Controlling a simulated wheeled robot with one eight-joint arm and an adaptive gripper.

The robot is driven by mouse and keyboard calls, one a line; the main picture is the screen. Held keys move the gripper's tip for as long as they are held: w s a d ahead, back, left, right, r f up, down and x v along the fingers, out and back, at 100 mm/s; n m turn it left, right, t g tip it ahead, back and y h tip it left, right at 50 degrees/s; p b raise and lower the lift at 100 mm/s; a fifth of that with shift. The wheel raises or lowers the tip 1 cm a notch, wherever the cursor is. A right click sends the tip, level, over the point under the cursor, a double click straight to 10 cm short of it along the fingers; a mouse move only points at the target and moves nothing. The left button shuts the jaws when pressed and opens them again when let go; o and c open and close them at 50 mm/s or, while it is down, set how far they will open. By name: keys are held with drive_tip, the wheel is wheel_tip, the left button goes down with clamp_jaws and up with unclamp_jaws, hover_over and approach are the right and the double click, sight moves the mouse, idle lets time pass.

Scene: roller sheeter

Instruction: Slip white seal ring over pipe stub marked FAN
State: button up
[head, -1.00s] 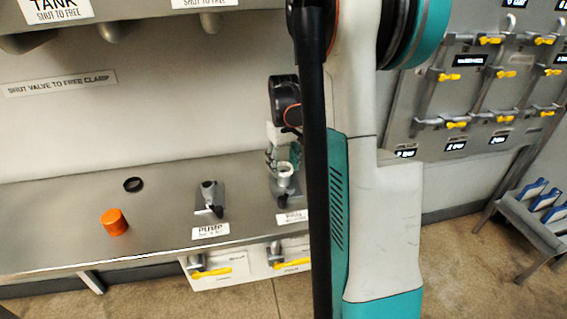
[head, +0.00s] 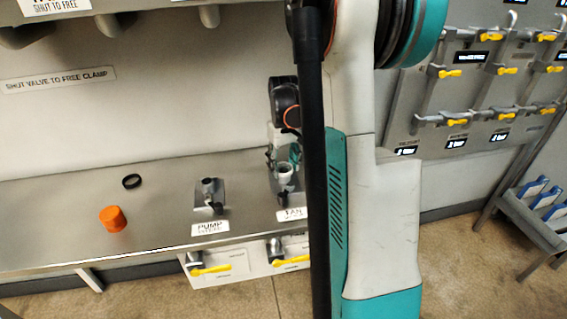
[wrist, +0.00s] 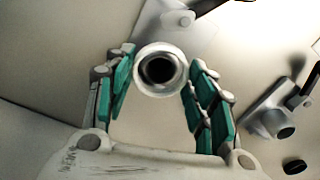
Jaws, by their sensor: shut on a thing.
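The white seal ring (wrist: 138,73) sits between the fingertips of my gripper (wrist: 160,76) in the wrist view, and the teal-padded fingers are shut on it. A dark round opening shows through the ring, in line with a pipe stub's mounting plate (wrist: 187,38) behind it. I cannot tell whether the ring is around the stub or just above it. That stub's label (head: 291,214) is partly hidden by my arm and looks like "TAN" or "FAN".
The PUMP stub (head: 208,191) stands to the left on the bench (head: 60,215). A black ring (head: 132,181) and an orange cylinder (head: 112,218) lie farther left. Yellow-handled valves (head: 210,270) are on the bench front. A rack with blue-topped items (head: 545,200) stands far right.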

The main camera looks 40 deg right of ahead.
drive_tip(key=shift+f, duration=0.3)
idle(0.4)
drive_tip(key=o, duration=1)
drive_tip(key=shift+c, duration=0.2)
wheel_tip(320, 180, up, 12)
idle(0.3)
